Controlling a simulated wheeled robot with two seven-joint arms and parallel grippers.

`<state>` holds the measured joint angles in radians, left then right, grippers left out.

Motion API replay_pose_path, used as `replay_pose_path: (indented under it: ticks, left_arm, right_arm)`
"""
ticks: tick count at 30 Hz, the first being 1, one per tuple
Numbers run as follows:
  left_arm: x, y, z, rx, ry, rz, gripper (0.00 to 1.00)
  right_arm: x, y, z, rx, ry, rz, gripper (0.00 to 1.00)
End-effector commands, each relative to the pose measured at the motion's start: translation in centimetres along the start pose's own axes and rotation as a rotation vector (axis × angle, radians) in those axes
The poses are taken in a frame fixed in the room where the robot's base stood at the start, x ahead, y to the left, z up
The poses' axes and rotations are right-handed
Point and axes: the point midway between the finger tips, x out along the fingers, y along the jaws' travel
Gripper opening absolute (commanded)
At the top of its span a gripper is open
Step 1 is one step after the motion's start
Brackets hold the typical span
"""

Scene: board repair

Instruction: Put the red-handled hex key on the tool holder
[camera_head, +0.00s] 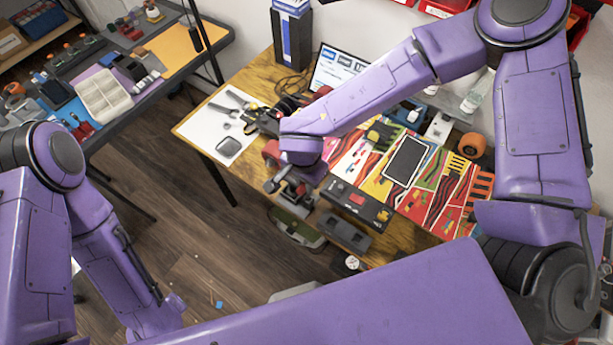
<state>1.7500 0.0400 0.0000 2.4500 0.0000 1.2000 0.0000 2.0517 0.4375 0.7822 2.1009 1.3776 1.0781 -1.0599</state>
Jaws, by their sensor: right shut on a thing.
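My right gripper (283,188) is at the front edge of the wooden table, below its purple wrist. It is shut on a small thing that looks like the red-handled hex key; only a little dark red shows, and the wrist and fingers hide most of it. A long dark box with a red patch (358,203) lies at the front edge, right of the gripper and apart from it. I cannot tell whether it is the tool holder. My left arm is folded at the left, and its gripper is out of view.
The wooden table (248,78) bears a colourful mat (452,190) with a dark tablet (405,161), an orange roll (472,145) and a white sheet with tools (205,128). A second table with bins (103,95) stands at left. Floor (215,225) is clear between.

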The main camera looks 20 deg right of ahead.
Motion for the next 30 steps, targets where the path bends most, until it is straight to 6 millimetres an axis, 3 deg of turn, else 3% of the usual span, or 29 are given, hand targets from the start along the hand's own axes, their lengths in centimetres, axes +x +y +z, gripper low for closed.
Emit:
replay_pose_path:
  ticks: [26, 27, 29, 30]
  left_arm:
    - [-0.29, -0.03, -0.12, 0.0, 0.0, 0.0, 0.43]
    - [-0.29, -0.03, -0.12, 0.0, 0.0, 0.0, 0.43]
    - [-0.29, -0.03, -0.12, 0.0, 0.0, 0.0, 0.43]
    - [-0.29, -0.03, -0.12, 0.0, 0.0, 0.0, 0.43]
  right_arm:
    - [0.32, -0.01, 0.02, 0.0, 0.0, 0.0, 0.0]
    - [0.32, -0.01, 0.02, 0.0, 0.0, 0.0, 0.3]
    - [0.32, -0.01, 0.01, 0.0, 0.0, 0.0, 0.5]
    - [0.32, -0.01, 0.01, 0.0, 0.0, 0.0, 0.5]
